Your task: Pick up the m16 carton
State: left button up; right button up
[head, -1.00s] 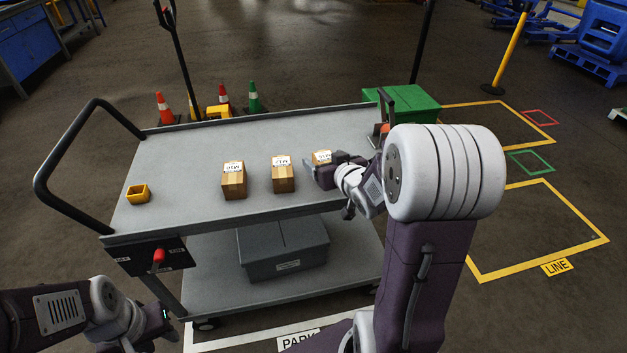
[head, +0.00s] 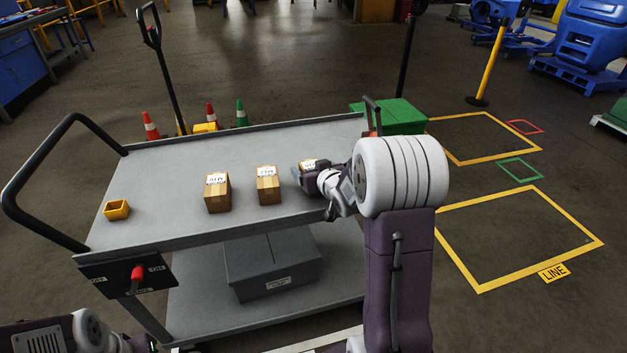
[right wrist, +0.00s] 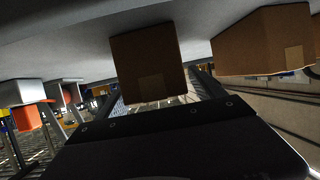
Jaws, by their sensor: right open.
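Three brown cartons with white labels stand on the cart's top: a left carton (head: 217,194), a middle carton (head: 267,186) and a right carton (head: 309,163). I cannot read the labels surely enough to say which is m16. My right gripper (head: 303,180) is open at the near side of the right carton and hides much of it. In the right wrist view a carton (right wrist: 148,62) stands ahead between the open fingers (right wrist: 158,92), apparently untouched; another carton (right wrist: 265,42) is at the right. My left gripper (head: 142,344) is at the bottom edge, its jaws unclear.
The grey cart (head: 160,170) has a black handle at left. A yellow bin (head: 117,210) sits on its top, and a grey box (head: 272,264) is on the lower shelf. A green box (head: 402,115) and cones (head: 241,113) stand behind.

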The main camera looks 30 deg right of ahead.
jog(key=shift+x, duration=1.05)
jog(key=shift+s, duration=0.15)
grip_shut()
jog(key=shift+r, duration=0.1)
